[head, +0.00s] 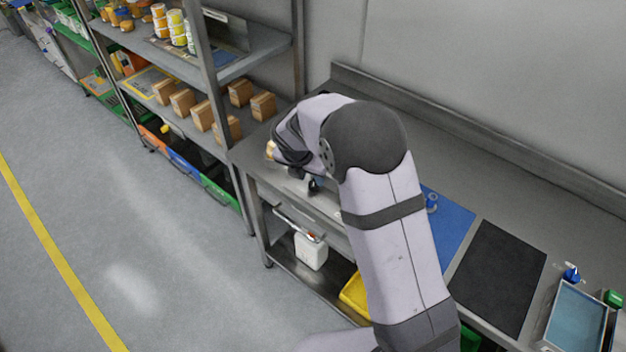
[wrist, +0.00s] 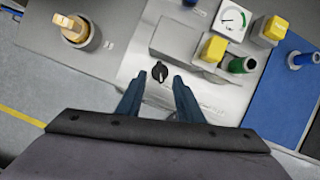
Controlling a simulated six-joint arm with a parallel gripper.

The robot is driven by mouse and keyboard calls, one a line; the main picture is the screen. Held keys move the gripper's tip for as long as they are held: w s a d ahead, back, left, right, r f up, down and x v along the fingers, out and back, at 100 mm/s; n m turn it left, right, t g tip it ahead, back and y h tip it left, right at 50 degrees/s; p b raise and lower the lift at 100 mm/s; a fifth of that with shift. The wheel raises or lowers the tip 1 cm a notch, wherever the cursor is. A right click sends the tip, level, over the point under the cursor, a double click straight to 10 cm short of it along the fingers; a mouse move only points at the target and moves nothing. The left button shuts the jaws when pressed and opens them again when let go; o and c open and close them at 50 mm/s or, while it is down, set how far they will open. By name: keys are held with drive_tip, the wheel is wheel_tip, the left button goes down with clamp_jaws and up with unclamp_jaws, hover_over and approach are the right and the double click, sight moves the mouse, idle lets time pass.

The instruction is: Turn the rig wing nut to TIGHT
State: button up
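A small black winged knob (wrist: 159,72), which looks like the wing nut, stands on the pale plate of the rig (wrist: 138,62) in the wrist view. My gripper (wrist: 160,81) is open, its two blue-grey fingers apart. The knob shows just beyond the gap between the fingertips; I cannot tell the height between them. Faint lettering lies on the plate to the right of the fingers, too small to read. In the head view my arm hides most of the rig and the knob.
Around the knob stand a tan piece in a grey collar (wrist: 76,32), a yellow block (wrist: 213,48), a green cylinder (wrist: 242,65) and a dial gauge (wrist: 232,20). A blue mat (wrist: 283,100) lies to the right. A shelf rack (head: 215,60) stands left of the bench.

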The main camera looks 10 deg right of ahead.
sight(314, 183)
drive_tip(key=shift+p+x, duration=0.35)
drive_tip(key=shift+x, duration=1.95)
drive_tip(key=c, duration=0.8)
